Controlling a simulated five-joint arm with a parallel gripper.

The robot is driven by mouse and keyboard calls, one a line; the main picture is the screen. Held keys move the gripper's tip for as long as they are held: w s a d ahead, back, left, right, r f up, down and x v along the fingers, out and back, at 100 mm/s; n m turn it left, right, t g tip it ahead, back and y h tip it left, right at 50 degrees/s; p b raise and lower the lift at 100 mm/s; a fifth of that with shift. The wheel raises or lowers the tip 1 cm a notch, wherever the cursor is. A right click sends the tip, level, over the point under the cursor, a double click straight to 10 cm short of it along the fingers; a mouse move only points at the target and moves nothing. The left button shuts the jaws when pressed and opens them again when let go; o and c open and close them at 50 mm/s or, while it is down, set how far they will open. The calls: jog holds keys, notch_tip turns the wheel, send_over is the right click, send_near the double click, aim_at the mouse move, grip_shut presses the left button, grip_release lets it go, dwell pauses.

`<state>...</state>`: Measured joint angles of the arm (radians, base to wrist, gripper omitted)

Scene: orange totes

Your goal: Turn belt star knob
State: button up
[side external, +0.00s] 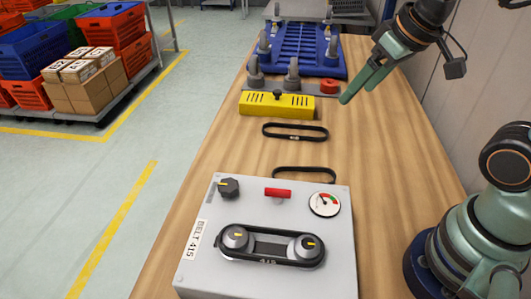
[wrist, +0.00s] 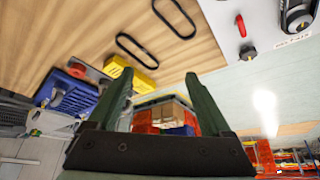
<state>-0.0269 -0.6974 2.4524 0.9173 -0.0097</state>
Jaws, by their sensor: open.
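The black star knob (side external: 229,188) sits at the top left corner of the grey belt box (side external: 338,255). In the wrist view the knob (wrist: 247,53) is near the upper right, beside the red handle (wrist: 240,26). A black belt (side external: 269,259) runs around two pulleys on the box face. My gripper (side external: 358,93) is open and empty, high above the right side of the bench and well away from the knob. Its two green fingers (wrist: 158,76) stand apart in the wrist view.
The red handle (side external: 278,193) and a round gauge (side external: 324,203) are also on the box. Two loose black belts (side external: 295,132) lie on the wooden bench (side external: 215,130) behind it. A yellow slotted block (side external: 276,106) and blue fixture (side external: 305,50) stand farther back.

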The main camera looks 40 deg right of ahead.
jog(key=w+a+n+g, duration=0.35)
jog(key=w+a, duration=0.25)
jog(key=a, duration=0.4)
jog(key=n+g, duration=0.2)
jog(key=n, duration=0.3)
send_over(228, 184)
notch_tip(228, 184, down, 4)
notch_tip(228, 184, down, 12)
jog(key=shift+f, duration=0.25)
grip_shut()
